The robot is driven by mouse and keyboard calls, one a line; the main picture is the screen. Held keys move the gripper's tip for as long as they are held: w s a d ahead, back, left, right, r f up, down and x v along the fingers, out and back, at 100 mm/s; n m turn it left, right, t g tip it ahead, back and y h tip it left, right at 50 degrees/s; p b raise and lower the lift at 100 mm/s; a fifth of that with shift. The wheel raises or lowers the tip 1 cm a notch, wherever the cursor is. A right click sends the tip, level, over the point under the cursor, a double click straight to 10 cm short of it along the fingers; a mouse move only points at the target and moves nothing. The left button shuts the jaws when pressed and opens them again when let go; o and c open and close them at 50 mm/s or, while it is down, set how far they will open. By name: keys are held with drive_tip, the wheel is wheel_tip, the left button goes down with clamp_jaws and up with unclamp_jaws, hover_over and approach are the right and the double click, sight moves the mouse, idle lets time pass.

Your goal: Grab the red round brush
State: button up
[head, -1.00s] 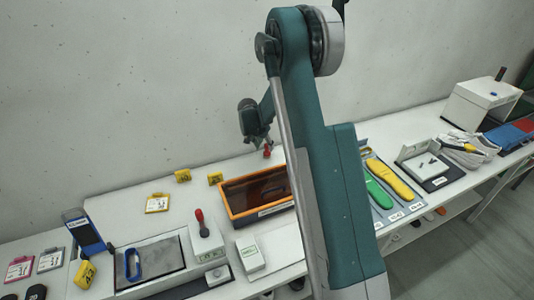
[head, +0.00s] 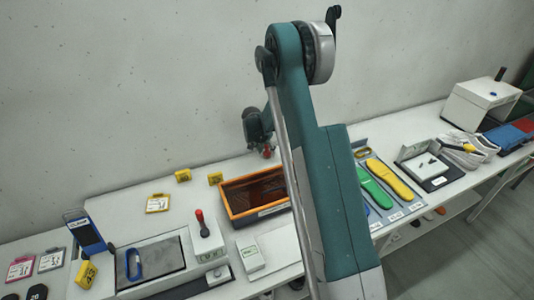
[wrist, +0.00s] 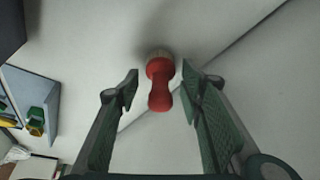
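The fingers are spread, with a clear gap on each side of the brush. In the head view the brush (head: 267,153) is a small red shape on the table near the wall. My gripper (head: 262,138) is right above or around it there, partly hidden by my arm.
Green (head: 376,187) and yellow (head: 391,180) insoles lie to the right. The wall (head: 150,90) is just behind the brush.

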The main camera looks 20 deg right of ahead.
idle(0.3)
drive_tip(key=c, duration=0.8)
drive_tip(key=shift+r, duration=0.15)
drive_tip(key=shift+r, duration=4.85)
